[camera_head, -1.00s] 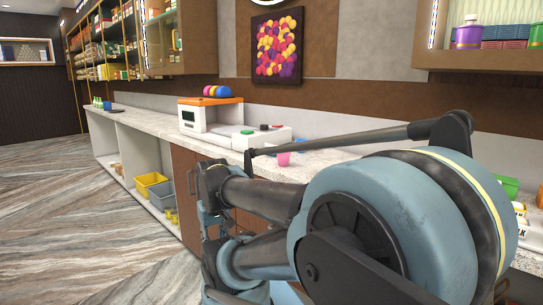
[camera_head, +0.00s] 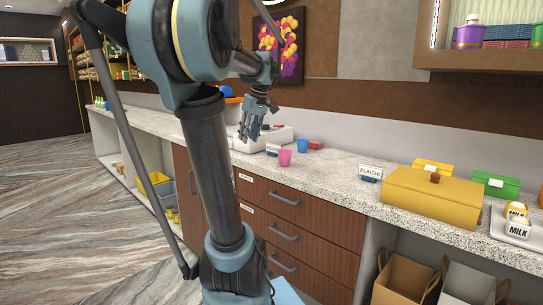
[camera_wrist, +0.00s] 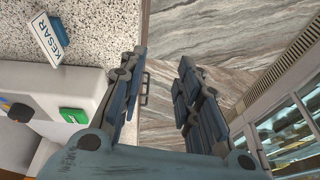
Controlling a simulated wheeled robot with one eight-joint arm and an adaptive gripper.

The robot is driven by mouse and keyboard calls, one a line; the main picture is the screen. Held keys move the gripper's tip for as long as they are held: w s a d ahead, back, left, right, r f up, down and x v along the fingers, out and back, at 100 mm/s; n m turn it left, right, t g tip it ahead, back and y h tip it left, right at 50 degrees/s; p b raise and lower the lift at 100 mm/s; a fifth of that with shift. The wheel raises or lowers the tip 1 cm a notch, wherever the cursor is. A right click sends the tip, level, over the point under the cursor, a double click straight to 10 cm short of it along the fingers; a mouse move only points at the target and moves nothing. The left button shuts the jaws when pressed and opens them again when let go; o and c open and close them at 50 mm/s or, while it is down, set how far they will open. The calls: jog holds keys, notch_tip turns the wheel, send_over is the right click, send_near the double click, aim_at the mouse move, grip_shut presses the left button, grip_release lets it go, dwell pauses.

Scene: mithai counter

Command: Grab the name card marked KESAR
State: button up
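The name card marked KESAR (camera_wrist: 48,38), white with a blue base, stands on the speckled counter at the upper left of the wrist view. In the head view, a small white card (camera_head: 272,149) with unreadable print stands beside the pink cup and looks like the same one. My gripper (camera_head: 249,134) hangs fingers down near the white box, left of that card. In the wrist view my gripper's fingers (camera_wrist: 162,95) are spread with nothing between them, over the counter's edge and floor, apart from the card. Another card marked ELAICHI (camera_head: 370,171) stands farther right.
A white box (camera_head: 277,136) is behind my gripper; a green item (camera_wrist: 74,115) shows on it. A pink cup (camera_head: 285,157), a blue cup (camera_head: 302,145) and a red item (camera_head: 316,144) stand nearby. A yellow box (camera_head: 432,196) is farther right. Counter between is clear.

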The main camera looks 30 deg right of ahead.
jog(key=w+d+r+n+t, duration=0.15)
jog(key=d+r, duration=0.25)
jog(key=d, duration=0.5)
jog(key=w+d+r+m, duration=0.1)
jog(key=w+d+r, duration=0.15)
jog(key=d, duration=0.65)
send_over(272, 149)
jog(key=s+d, duration=0.2)
jog(key=shift+n, duration=0.25)
jog(key=f, duration=1)
jog(key=shift+w+a, duration=0.1)
jog(key=shift+a, duration=0.15)
jog(key=shift+s+a+x, duration=0.1)
jog(key=shift+x, duration=1.25)
jog(key=shift+s+a+x, duration=0.15)
jog(key=shift+x, duration=1.2)
grip_shut()
